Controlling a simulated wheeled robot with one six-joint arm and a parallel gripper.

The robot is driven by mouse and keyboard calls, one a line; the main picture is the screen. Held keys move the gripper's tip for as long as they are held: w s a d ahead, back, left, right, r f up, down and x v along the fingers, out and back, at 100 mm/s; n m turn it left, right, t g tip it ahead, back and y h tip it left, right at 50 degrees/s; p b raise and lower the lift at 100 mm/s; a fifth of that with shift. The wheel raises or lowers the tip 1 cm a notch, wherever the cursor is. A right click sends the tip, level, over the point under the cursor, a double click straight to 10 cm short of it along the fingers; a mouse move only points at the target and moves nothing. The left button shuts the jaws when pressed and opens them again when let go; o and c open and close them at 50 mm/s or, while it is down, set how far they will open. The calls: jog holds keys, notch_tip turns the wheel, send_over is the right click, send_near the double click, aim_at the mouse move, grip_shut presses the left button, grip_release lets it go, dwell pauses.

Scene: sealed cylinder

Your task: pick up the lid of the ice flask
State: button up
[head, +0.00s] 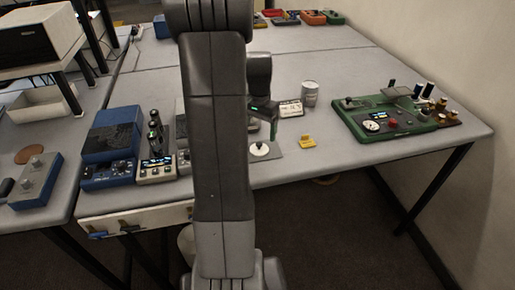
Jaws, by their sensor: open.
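A small light grey cylinder (310,94) stands upright on the table, right of my gripper. It may be the ice flask, but it is too small to tell, and I cannot make out a separate lid. A white disc with a dark knob (261,149) sits on a grey plate in front of my gripper; I cannot tell whether it is a lid. My gripper (267,128) is open, with green lights on it, left of the cylinder and apart from it. My arm hides part of the table.
A green control panel (388,118) stands at the right. A yellow piece (307,141) lies near the front edge. A labelled device (290,108) stands beside the cylinder. Blue devices (112,136) and a knobbed box (156,166) stand at the left. The table behind the cylinder is clear.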

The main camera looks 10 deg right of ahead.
aim_at(259, 143)
jog(key=shift+s+f+p, duration=0.15)
jog(key=shift+f+p, duration=0.15)
jog(key=shift+f, duration=1.25)
jog(key=shift+s+f+p, duration=0.15)
jog(key=shift+f+p, duration=0.1)
jog(key=shift+f, duration=1.25)
jog(key=c, duration=1.1)
